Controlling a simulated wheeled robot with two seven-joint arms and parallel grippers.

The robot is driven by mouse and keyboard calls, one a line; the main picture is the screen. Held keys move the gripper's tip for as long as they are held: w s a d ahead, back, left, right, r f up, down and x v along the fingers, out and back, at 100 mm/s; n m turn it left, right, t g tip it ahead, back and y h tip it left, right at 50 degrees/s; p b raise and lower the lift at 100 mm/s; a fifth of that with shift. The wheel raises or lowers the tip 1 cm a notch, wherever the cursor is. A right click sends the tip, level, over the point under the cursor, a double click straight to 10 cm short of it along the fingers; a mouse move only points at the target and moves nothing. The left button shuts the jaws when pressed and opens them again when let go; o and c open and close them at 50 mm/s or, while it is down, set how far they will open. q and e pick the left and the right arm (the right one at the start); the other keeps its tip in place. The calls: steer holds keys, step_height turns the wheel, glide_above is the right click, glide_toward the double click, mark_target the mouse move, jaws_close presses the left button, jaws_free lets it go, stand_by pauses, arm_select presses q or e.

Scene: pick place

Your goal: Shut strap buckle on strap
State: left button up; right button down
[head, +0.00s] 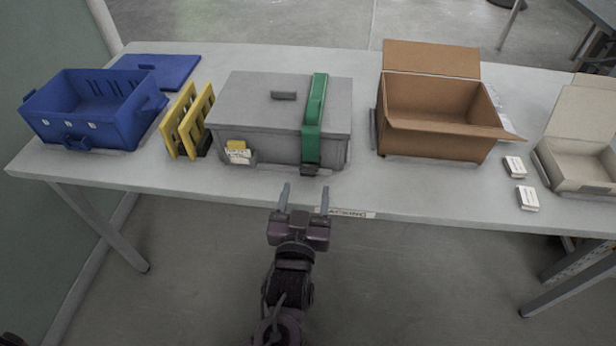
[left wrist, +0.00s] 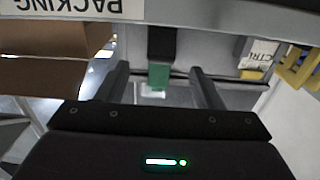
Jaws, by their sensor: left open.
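A grey lidded box (head: 262,112) stands on the table with its lid down. A green strap (head: 314,100) runs over the lid and down the front, at the right side of the box. A dark buckle (head: 310,169) is at the strap's lower end, near the table's front edge. In the left wrist view the dark buckle (left wrist: 162,43) and green strap (left wrist: 159,76) show between the fingers. I cannot tell if the buckle is latched. My left gripper (head: 305,192) is open and empty, in front of the table edge and apart from the buckle. My right gripper is not in view.
A blue crate (head: 85,115), yellow racks (head: 185,122) and a blue panel (head: 160,70) stand to the left. An open cardboard box (head: 437,137), small white boxes (head: 527,198) and an open pale carton (head: 575,165) are to the right. A packing label (head: 350,214) is on the table edge.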

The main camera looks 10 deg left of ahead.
mark_target(309, 172)
arm_select(q)
steer(key=w, duration=0.5)
steer(key=shift+w, duration=0.1)
steer(key=shift+a, duration=0.1)
